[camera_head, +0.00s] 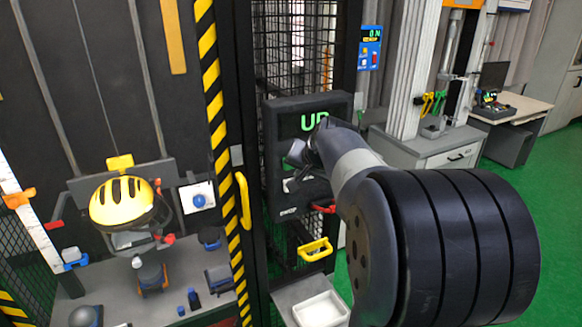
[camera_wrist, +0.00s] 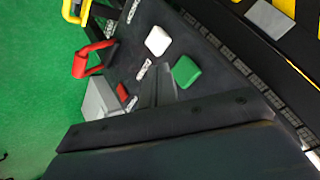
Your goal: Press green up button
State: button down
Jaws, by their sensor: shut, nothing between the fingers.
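The black control panel (camera_head: 340,104) with green "UP" lettering (camera_head: 314,121) stands on the post in the head view; my arm hides much of its face. In the wrist view, a green square button (camera_wrist: 186,70) and a white square button (camera_wrist: 158,41) sit on the dark panel face (camera_wrist: 140,68). My gripper (camera_wrist: 166,80) is shut and empty, its tips beside the green button in the picture. Whether they touch it I cannot tell. In the head view my gripper (camera_head: 297,165) is in front of the panel, and the buttons are hidden or unclear.
A red handle (camera_wrist: 92,58) sticks out from the panel's side. A yellow-and-black striped post (camera_head: 212,90) and yellow door handle (camera_head: 243,200) stand left of the panel. A yellow helmet (camera_head: 122,200) sits in the tower. A white tray (camera_head: 320,311) is below. Green floor (camera_head: 545,200) is open at right.

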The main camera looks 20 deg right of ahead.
jog(key=s+b, duration=0.1)
jog(key=s, duration=0.2)
jog(key=shift+s, duration=0.15)
dwell(0.5)
jog(key=s+b, duration=0.1)
jog(key=s, duration=0.2)
jog(key=shift+s+d, duration=0.1)
jog(key=shift+s, duration=0.3)
dwell(0.3)
jog(key=shift+w, duration=0.15)
